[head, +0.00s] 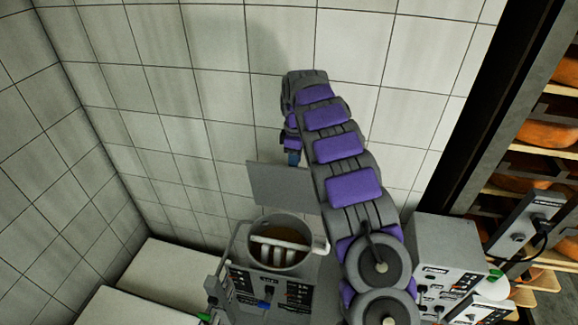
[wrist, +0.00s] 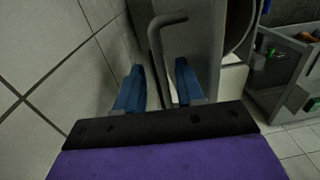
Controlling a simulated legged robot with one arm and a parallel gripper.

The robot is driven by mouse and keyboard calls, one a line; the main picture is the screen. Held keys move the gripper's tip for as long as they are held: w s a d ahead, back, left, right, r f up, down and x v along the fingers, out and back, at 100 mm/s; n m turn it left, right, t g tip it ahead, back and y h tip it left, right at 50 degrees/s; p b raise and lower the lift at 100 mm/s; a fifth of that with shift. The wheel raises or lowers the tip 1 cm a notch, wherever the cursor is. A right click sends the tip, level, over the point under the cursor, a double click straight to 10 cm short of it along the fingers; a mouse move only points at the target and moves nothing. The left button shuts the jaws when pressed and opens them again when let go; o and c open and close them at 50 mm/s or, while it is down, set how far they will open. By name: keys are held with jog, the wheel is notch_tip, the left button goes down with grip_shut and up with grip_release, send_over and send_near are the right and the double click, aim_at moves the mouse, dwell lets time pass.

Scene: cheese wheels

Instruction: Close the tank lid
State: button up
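The tank (head: 262,284) is a grey box with a round open mouth (head: 280,243), and white bars show inside. Its lid (head: 270,187) is a flat grey panel standing raised behind the mouth, near the tiled wall. My gripper (head: 293,158) is at the lid's upper right edge in the head view, partly hidden by my arm. In the wrist view my gripper (wrist: 158,72) has its two blue fingers apart. A bent grey handle (wrist: 156,45) on the lid (wrist: 198,45) reaches down between them. I cannot tell whether either finger touches it.
A tiled wall (head: 220,90) rises close behind the lid. White boxes (head: 170,275) stand at the lower left. Grey control boxes (head: 450,262) are right of my arm, and shelves of cheese wheels (head: 548,133) are at far right. A grey bin (wrist: 275,85) shows in the wrist view.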

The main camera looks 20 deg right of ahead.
jog(key=shift+a+f, duration=0.1)
jog(key=shift+f, duration=0.3)
grip_shut()
dwell(0.4)
